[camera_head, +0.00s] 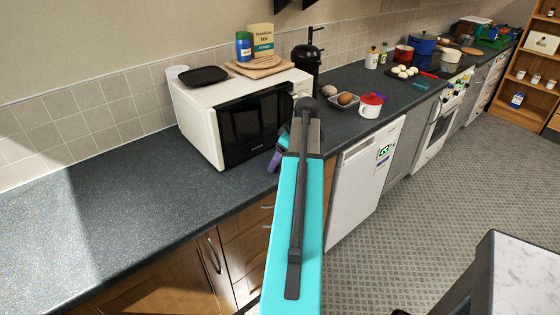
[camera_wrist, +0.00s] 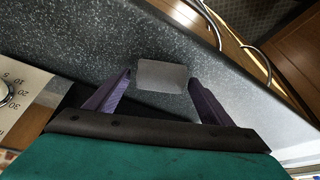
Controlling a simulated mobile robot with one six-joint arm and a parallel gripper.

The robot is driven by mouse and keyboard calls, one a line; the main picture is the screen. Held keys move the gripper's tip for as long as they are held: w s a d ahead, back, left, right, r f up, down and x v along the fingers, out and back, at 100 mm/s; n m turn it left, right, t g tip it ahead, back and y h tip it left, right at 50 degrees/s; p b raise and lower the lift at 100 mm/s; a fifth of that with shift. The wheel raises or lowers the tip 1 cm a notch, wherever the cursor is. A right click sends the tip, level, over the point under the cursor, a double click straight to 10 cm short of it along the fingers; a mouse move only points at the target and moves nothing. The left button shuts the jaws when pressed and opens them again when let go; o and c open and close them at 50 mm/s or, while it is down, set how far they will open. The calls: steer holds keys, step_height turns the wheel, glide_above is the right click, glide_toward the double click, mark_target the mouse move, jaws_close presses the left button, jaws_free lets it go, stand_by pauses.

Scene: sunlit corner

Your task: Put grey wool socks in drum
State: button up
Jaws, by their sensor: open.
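In the wrist view a flat grey piece with rounded corners (camera_wrist: 162,76) lies on the dark speckled worktop. It may be the grey wool socks, but no knit shows. My gripper (camera_wrist: 160,79) is open, its two purple fingers apart, with their tips at either side of the grey piece; I cannot tell whether they touch it. In the head view my gripper (camera_head: 277,158) is partly hidden behind my arm, near the worktop's front edge beside the microwave. The grey piece does not show there. I see no drum; a white appliance (camera_head: 362,190) with a label stands under the worktop.
The worktop's left part (camera_head: 110,215) is clear. Drawer handles jut out below.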

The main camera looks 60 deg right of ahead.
stand_by(0.4)
steer(key=c, duration=1.2)
steer(key=shift+r, duration=0.1)
steer(key=shift+r+b, duration=0.8)
steer(key=shift+r, duration=0.75)
steer(key=s+a+r+b, duration=0.1)
steer(key=s+a+b, duration=0.2)
steer(key=s+a, duration=0.6)
steer(key=s, duration=0.4)
steer(key=shift+a+r+b, duration=0.2)
steer(key=shift+r+b, duration=0.15)
